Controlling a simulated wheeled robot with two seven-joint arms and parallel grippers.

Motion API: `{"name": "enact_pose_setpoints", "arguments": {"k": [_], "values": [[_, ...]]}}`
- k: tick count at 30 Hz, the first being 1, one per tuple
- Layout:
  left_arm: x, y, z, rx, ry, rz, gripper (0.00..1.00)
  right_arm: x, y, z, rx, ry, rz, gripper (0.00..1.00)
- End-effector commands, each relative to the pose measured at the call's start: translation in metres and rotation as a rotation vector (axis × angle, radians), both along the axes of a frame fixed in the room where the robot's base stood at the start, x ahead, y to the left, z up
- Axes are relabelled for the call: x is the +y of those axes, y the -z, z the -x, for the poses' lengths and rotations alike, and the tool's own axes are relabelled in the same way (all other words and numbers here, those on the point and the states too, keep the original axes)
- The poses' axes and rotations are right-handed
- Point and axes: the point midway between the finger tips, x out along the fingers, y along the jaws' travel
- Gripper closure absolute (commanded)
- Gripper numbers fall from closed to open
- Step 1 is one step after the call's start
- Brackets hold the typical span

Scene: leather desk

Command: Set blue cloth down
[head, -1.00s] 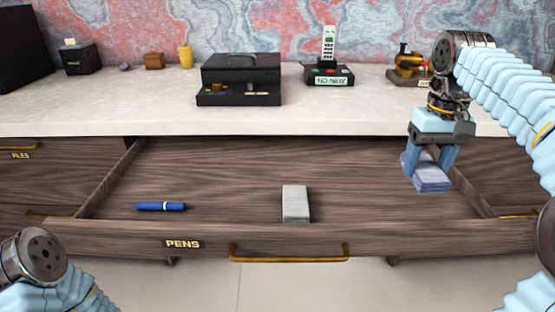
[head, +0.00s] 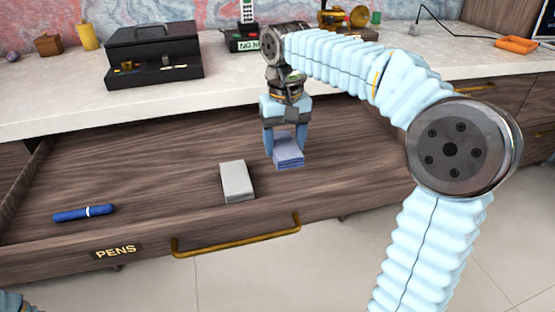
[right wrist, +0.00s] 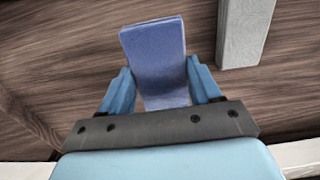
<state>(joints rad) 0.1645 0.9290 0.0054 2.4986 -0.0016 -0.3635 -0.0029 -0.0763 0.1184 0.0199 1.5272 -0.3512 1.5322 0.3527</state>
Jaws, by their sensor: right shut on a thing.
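The folded blue cloth (head: 288,158) is held between the fingers of my right gripper (head: 286,146), over the open drawer, right of the grey block. In the right wrist view the cloth (right wrist: 155,55) sticks out between both fingers (right wrist: 157,92). I cannot tell whether its underside touches the drawer floor. My left gripper is out of view.
The open wooden drawer (head: 130,160) holds a blue pen (head: 84,213) at its left and a grey block (head: 237,181) in its middle. A black box (head: 153,55) and a phone stand (head: 243,42) are on the desktop (head: 60,95).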

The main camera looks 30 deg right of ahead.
Motion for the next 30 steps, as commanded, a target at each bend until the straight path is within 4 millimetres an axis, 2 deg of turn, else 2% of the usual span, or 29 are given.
{"name": "enact_pose_setpoints", "arguments": {"k": [4,9,21,22,26,30], "values": [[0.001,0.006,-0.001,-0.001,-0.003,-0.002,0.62,0.014,0.024,-0.006,0.004,-0.003,0.000,0.66],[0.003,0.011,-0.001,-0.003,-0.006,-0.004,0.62,0.013,0.046,-0.005,0.002,-0.001,0.000,0.66],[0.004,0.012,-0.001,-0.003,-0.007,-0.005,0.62,0.012,0.051,-0.005,0.001,-0.001,0.000,0.66],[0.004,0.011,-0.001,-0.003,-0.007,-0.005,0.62,0.012,0.050,-0.006,0.001,-0.001,0.000,0.33],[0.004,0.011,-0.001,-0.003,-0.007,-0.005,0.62,0.012,0.050,-0.006,0.001,-0.001,0.000,0.13],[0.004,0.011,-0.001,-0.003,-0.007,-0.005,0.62,0.012,0.050,-0.006,0.001,-0.001,0.000,0.12]]}}
